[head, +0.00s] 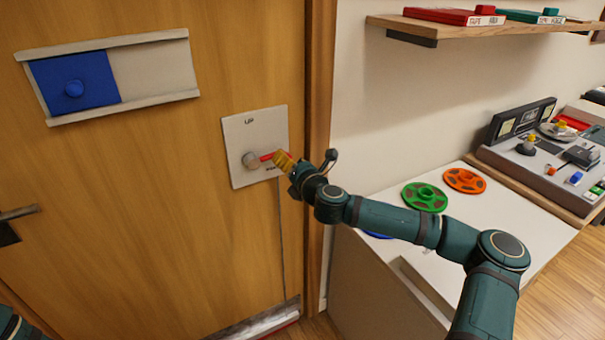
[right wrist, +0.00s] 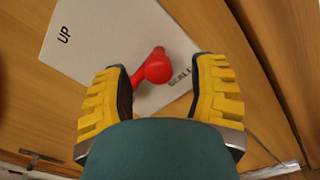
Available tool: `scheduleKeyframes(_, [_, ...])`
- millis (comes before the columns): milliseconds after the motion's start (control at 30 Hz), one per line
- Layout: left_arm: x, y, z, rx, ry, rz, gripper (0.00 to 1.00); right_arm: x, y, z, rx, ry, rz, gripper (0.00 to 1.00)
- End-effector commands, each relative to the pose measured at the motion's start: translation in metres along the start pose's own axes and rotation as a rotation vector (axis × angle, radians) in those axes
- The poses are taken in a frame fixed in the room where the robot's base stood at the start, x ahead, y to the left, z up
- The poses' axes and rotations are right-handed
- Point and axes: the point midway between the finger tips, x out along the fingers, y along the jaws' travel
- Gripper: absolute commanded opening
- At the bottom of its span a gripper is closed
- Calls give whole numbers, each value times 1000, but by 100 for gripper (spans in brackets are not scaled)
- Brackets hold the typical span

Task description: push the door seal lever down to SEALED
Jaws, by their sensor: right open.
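The door seal lever is a red handle (head: 267,157) on a round grey hub (head: 251,160), mounted on a pale plate (head: 240,130) on the wooden door. The handle points right, close to level. In the right wrist view its red knob (right wrist: 158,68) shows between my fingers, nearer the left one; I cannot tell whether they touch. The plate reads "UP" at the top, and a partly covered "SEALED" label (right wrist: 180,77) lies beside the knob. My right gripper (head: 283,160), with yellow fingers, is open at the handle's end. My left gripper is out of view.
A blue sliding panel (head: 75,85) sits in rails at upper left, and a door handle (head: 18,213) is at far left. The door frame (head: 320,60) stands just right of the plate. A white cabinet with green (head: 424,196) and orange (head: 464,181) reels is at right.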

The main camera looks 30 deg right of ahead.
Motion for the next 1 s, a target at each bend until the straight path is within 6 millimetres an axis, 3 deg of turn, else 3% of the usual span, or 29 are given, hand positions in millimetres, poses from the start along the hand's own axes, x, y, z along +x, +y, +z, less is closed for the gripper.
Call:
scheduleKeyframes(300, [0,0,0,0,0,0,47,-66,-1,0,0,-1,-2,58])
scheduleKeyframes(500, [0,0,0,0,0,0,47,-91,-1,0,0,-1,-2,58])
scheduleKeyframes(1000, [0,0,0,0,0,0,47,-98,-1,0,0,-1,-2,58])
